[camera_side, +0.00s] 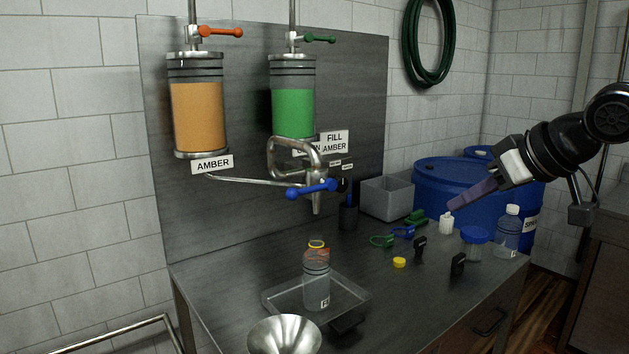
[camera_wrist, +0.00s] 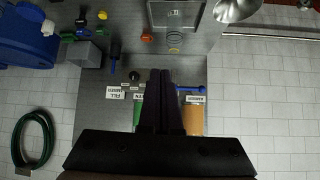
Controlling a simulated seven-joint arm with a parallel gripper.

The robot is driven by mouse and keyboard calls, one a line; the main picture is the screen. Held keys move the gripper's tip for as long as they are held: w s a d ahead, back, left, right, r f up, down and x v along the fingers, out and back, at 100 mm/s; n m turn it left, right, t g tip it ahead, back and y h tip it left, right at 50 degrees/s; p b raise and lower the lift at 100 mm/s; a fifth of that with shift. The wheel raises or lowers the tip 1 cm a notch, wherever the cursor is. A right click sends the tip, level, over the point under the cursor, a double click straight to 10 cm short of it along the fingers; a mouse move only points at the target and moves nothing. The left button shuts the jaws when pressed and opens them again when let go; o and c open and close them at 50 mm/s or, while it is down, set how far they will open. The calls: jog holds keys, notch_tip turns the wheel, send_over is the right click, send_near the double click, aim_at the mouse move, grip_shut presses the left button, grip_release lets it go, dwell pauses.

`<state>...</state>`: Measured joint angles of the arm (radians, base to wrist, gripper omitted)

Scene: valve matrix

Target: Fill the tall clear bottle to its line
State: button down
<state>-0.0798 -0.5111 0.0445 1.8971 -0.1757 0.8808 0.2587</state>
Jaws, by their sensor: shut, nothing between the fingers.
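The amber tank (camera_side: 198,118) has an orange lever (camera_side: 222,32) on top, pointing right. The green tank (camera_side: 293,112) has a green lever (camera_side: 320,39), also pointing right. A blue lever (camera_side: 312,189) lies across the spout pipe. My gripper (camera_side: 453,206) is shut and empty at the right, apart from everything; it also shows in the wrist view (camera_wrist: 166,73).
A sign (camera_side: 335,142) reads "FILL AMBER". A steel funnel (camera_side: 284,336) is at the front. Blue drums (camera_side: 455,185), a grey bin (camera_side: 387,198), a capped bottle (camera_side: 508,235), a blue-lidded jar (camera_side: 474,243) and small clips crowd the right side. A green hose (camera_side: 411,50) hangs behind.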

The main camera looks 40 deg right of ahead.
jog(key=w+a+r+t, duration=0.2)
jog(key=w+a+r, duration=0.2)
jog(key=w+r, duration=0.6)
jog(key=w+a+f+n+y, duration=0.1)
jog(key=w+a+f, duration=0.1)
jog(key=w+a, duration=0.2)
jog(key=w, duration=0.2)
jog(key=shift+w+a+g, duration=0.3)
jog(key=shift+a, duration=0.05)
send_over(308, 190)
jog(key=s, duration=0.2)
notch_tip(308, 190, down, 6)
jog(key=shift+f, duration=1.7)
